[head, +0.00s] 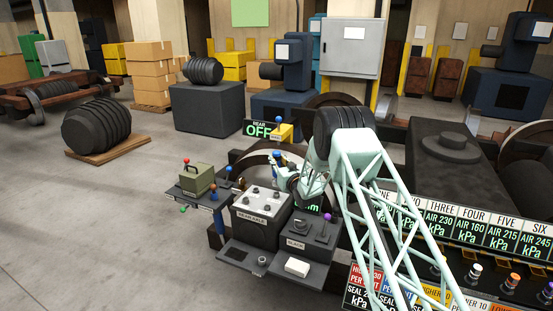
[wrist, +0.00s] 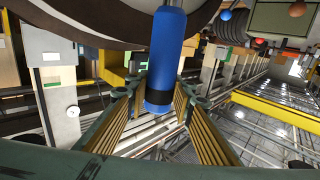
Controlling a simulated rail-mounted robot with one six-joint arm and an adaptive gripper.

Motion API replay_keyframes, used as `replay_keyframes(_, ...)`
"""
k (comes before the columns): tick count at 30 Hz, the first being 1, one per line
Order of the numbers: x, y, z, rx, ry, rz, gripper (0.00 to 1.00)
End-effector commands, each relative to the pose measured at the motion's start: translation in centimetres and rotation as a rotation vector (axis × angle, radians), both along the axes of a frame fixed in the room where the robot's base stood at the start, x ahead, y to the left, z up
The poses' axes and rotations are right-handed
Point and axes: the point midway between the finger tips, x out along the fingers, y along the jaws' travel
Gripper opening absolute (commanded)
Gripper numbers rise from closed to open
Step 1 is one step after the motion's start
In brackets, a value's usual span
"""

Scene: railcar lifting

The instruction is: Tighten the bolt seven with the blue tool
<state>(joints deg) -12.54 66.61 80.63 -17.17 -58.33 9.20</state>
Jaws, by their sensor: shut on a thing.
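My gripper (head: 281,170) is above the dark box labelled rear axle (head: 256,231), in front of a large wheel. It is shut on the blue tool (wrist: 168,50), a blue cylinder with a black band near its lower end. In the wrist view the tool stands upright between my ribbed brass-coloured fingers (wrist: 160,103). In the head view only a small blue part of the tool (head: 277,155) shows. Several pale bolt-like tops (head: 262,196) show on the rear axle box. I cannot tell which bolt is seven.
A tray (head: 202,199) with a green box and coloured-handled tools stands left of the rear axle box. A second dark box (head: 300,240) with a purple-topped lever stands to its right. Numbered pressure signs (head: 475,230) line the right.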

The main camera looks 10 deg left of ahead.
Motion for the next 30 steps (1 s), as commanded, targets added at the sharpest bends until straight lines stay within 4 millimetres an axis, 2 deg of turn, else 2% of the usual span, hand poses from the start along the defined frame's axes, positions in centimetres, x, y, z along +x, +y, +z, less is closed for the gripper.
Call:
replay_keyframes(19,0.0,0.0,-3.5,0.0,-0.003,0.0,0.1)
replay_keyframes(30,0.0,0.0,-4.1,0.0,-0.003,0.0,0.1)
